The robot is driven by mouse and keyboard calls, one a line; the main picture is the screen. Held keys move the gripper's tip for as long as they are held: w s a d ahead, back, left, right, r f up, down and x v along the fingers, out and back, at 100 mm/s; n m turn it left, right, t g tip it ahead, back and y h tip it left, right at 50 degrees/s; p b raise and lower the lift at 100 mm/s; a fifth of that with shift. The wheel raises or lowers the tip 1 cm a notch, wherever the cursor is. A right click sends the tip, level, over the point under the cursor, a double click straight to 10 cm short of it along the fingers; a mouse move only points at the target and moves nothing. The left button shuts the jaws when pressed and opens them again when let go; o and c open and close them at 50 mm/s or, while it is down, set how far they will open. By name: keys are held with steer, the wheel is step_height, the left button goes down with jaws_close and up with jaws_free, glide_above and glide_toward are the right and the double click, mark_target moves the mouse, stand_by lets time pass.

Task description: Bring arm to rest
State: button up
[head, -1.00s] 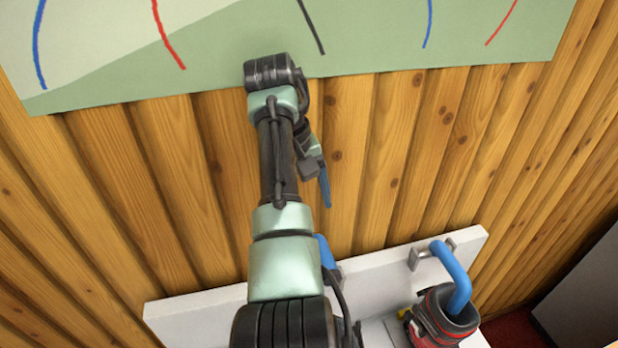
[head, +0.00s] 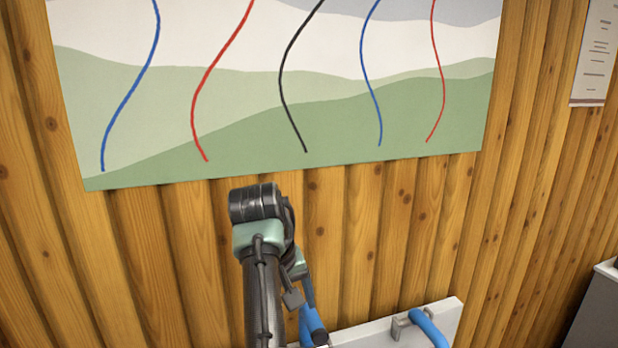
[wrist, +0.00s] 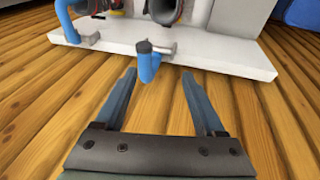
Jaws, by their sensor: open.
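My arm stands in front of the wooden wall in the head view, with my gripper (head: 312,330) hanging low beside it, partly hidden by the arm and cut off by the lower edge. In the wrist view my gripper (wrist: 158,78) shows two blue-grey fingers spread apart, with nothing between them. A short blue tube (wrist: 148,68) with a dark end lies beyond the fingertips, in front of the white panel. I cannot tell the exact distance between them.
The white panel (head: 370,329) carries a metal bracket (head: 405,322) and a blue pipe (head: 430,330). The plank wall (head: 350,220) bears a landscape picture (head: 400,120) with coloured wavy lines. A paper sheet (head: 596,50) hangs at right. A grey cabinet (head: 595,315) stands lower right.

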steer(key=w+r+t+y+b, duration=0.1)
steer(key=w+r+t+b, duration=0.1)
steer(key=w+r+t, duration=0.4)
steer(key=s+r+m+t+y+b, duration=0.1)
steer(key=s+r+t, duration=0.25)
steer(key=r, duration=0.35)
steer(key=s+r+m+t, duration=0.1)
steer(key=s+r+t, duration=0.1)
steer(key=r+t, duration=0.35)
steer(key=s+d+r+t+b, duration=0.1)
steer(key=s+r+t, duration=0.3)
steer(key=s+r, duration=0.4)
steer(key=s+d+r+m+t, duration=0.1)
steer(key=s+d+r+t, duration=0.1)
steer(key=s+r+t, duration=0.3)
steer(key=s+r, duration=0.4)
steer(key=s, duration=0.5)
steer(key=shift+d+b, duration=0.15)
steer(key=shift+b, duration=0.2)
steer(key=shift+s, duration=0.1)
